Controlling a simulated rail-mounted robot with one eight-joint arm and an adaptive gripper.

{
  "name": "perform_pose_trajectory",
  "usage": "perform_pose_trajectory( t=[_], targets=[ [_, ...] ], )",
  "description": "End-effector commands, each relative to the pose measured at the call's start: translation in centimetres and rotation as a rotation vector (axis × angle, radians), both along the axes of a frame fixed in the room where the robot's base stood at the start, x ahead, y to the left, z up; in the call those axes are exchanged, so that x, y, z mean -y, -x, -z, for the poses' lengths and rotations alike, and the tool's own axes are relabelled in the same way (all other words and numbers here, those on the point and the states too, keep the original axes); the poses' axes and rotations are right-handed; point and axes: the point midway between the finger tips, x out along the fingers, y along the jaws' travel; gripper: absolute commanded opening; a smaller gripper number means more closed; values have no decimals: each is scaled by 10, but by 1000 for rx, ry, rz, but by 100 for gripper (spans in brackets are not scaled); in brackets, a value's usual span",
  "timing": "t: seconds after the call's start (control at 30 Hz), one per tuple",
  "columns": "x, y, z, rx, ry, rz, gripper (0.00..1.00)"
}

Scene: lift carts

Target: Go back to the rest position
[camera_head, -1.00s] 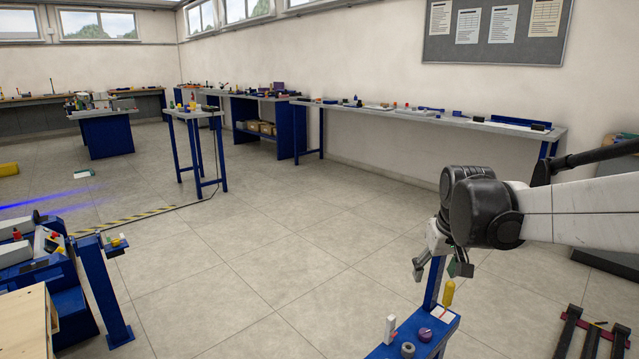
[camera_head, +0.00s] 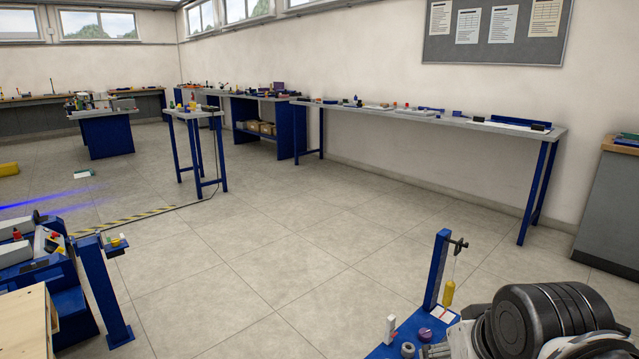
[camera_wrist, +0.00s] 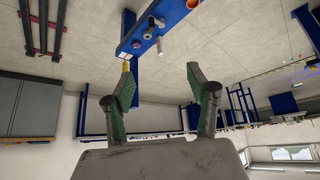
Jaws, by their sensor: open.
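My gripper (camera_wrist: 160,88) is in the wrist view, its two green-padded fingers spread wide with nothing between them. The wrist picture is upside down, with the floor at the top and windows at the bottom. In the head view my arm fills the lower right corner, and the fingers are hidden or cut off there. The blue lift cart (camera_head: 436,272) stands close beside my arm. On it are a yellow piece (camera_head: 448,292), a white block (camera_head: 390,328), a purple round piece (camera_head: 425,335) and a grey ring (camera_head: 408,350).
A long wall bench (camera_head: 440,118) runs along the right wall. A grey cabinet (camera_head: 605,210) stands at the right edge. A small blue table (camera_head: 195,113) stands mid-room. A blue workstation (camera_head: 75,290) is at lower left. The floor between is clear.

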Motion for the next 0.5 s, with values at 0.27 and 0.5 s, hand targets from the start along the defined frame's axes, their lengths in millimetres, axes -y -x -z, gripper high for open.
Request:
perform_pose_trajectory(
  t=[0.27, 0.5],
  targets=[
    [-4, 21, -5, 32, -10, 6, 53],
    [-3, 21, -45, 31, -10, 6, 53]
  ],
)
